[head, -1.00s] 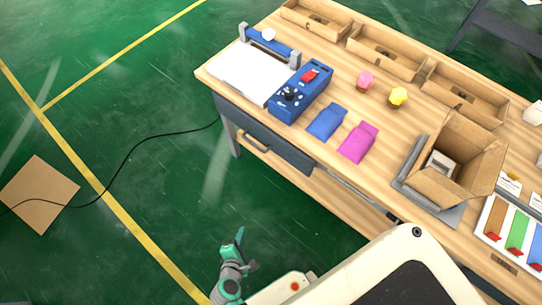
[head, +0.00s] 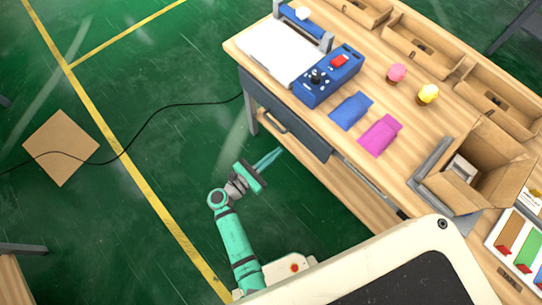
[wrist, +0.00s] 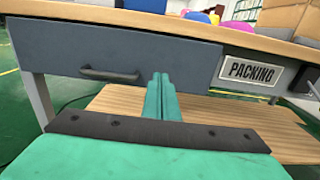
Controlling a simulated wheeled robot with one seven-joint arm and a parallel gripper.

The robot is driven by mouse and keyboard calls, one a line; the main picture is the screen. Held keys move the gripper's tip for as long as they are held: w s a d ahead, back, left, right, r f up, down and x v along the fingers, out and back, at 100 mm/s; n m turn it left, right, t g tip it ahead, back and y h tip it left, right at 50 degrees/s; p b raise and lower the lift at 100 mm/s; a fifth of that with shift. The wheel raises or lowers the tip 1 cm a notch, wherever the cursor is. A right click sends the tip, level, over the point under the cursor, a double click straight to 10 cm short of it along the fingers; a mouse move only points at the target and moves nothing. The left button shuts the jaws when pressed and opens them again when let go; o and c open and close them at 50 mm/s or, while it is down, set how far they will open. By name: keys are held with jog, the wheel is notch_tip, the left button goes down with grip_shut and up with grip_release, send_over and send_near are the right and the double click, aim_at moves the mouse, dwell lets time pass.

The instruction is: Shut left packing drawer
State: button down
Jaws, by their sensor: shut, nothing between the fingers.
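The left packing drawer has a dark blue-grey front (head: 296,132) under the table's left end. In the wrist view its front (wrist: 110,50) fills the upper left, with a dark bar handle (wrist: 110,75). Its right edge stands forward of the panel with the PACKING label (wrist: 250,72), so it looks partly out; how far I cannot tell. My gripper (head: 280,151) is shut and empty, in front of the drawer. In the wrist view its fingertips (wrist: 160,78) overlap the front's lower right part, right of the handle. I cannot see any contact.
The wooden table (head: 385,90) carries a blue control box (head: 328,75), blue and pink pouches, and an open carton (head: 480,165). A lower wooden shelf (head: 340,190) lies below the drawer.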

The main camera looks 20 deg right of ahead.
aim_at(301, 133)
jog(key=x, duration=0.9)
jog(key=shift+w+d, duration=0.1)
jog(key=shift+d, duration=0.2)
